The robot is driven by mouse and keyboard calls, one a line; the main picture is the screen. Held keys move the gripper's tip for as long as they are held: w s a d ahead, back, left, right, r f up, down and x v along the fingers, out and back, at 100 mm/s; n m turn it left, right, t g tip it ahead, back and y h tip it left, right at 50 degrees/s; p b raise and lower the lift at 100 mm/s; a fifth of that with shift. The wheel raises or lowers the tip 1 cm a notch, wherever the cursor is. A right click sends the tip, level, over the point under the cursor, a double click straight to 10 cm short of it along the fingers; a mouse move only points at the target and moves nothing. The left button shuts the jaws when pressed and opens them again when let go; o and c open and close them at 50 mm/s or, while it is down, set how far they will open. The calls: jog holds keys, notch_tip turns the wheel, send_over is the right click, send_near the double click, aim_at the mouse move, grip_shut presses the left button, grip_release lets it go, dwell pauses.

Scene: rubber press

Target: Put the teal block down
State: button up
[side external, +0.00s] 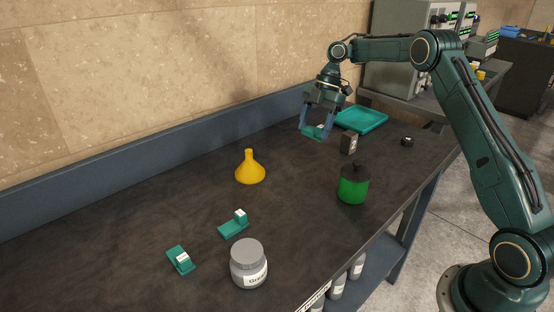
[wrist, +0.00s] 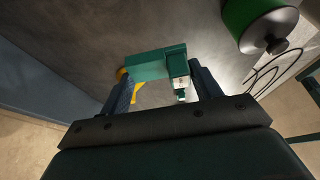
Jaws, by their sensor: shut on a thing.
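My gripper (side external: 317,130) is shut on a teal block (side external: 314,131) and holds it above the dark bench, toward the far end. In the wrist view the teal block (wrist: 156,64) spans the space between the two fingers of my gripper (wrist: 160,80), with a white part at its right end. Two other teal blocks with white parts, one upright-ended (side external: 234,225) and one lying nearer (side external: 181,260), rest on the bench at the near left. I cannot tell the exact height of the held block above the bench.
A teal tray (side external: 378,113) lies behind and right of my gripper. The bench's middle left is clear.

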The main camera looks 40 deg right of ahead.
jog(key=a+r, duration=0.5)
jog(key=a, duration=0.4)
notch_tip(320, 180, up, 4)
send_over(273, 204)
jog(key=d, duration=0.2)
jog(key=shift+a+r, duration=0.1)
jog(key=shift+a, duration=0.15)
notch_tip(273, 204, down, 20)
dwell(0.4)
jog(key=o, duration=1.1)
jog(key=shift+f, duration=0.2)
jog(key=shift+r, duration=0.1)
